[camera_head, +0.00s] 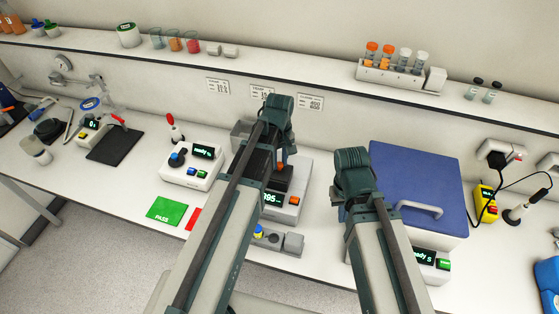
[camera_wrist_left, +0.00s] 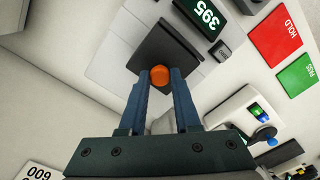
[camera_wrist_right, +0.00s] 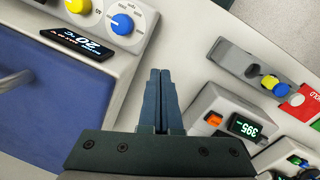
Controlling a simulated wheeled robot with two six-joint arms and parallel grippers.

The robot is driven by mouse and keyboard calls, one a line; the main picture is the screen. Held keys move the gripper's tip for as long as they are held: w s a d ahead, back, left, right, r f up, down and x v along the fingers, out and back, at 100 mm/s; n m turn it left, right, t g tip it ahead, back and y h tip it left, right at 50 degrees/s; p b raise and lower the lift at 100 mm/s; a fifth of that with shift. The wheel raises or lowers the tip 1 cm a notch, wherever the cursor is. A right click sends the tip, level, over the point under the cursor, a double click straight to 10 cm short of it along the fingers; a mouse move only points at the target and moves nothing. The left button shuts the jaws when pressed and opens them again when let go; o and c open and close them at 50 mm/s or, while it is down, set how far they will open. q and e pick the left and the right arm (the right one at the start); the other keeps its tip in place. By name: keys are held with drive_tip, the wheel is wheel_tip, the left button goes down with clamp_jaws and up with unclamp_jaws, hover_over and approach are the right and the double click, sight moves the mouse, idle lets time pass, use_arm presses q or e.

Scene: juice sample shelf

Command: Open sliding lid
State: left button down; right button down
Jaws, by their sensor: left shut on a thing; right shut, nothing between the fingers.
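The blue lid (camera_head: 410,180) with a pale handle (camera_head: 420,209) covers the top of a white box-shaped machine at the right. It looks closed. Part of the lid (camera_wrist_right: 40,125) and the handle (camera_wrist_right: 15,80) show in the right wrist view. My right gripper (camera_wrist_right: 160,75) is shut and empty, beside the machine and apart from the handle. My left gripper (camera_wrist_left: 160,80) is shut on an orange-capped tube (camera_wrist_left: 160,75), seen from above over the black plate of the scale. The tube's body is hidden in that view.
The scale's display (camera_wrist_left: 208,17) reads 395. A small grey block with blue and yellow parts (camera_wrist_right: 255,70) stands in front of it. Green (camera_head: 167,210) and red (camera_head: 193,218) cards lie to the left. A tube rack (camera_head: 390,73) stands on the back shelf.

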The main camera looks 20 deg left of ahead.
use_arm(q)
drive_tip(key=shift+w, duration=0.1)
idle(0.6)
drive_tip(key=w, duration=0.7)
drive_tip(key=shift+w+d, duration=0.1)
drive_tip(key=shift+w, duration=0.2)
drive_tip(key=shift+s, duration=0.1)
drive_tip(key=c, duration=0.6)
unclamp_jaws()
wheel_tip(320, 180, up, 14)
drive_tip(key=p, duration=1.3)
drive_tip(key=shift+p, duration=0.4)
drive_tip(key=shift+f, duration=0.15)
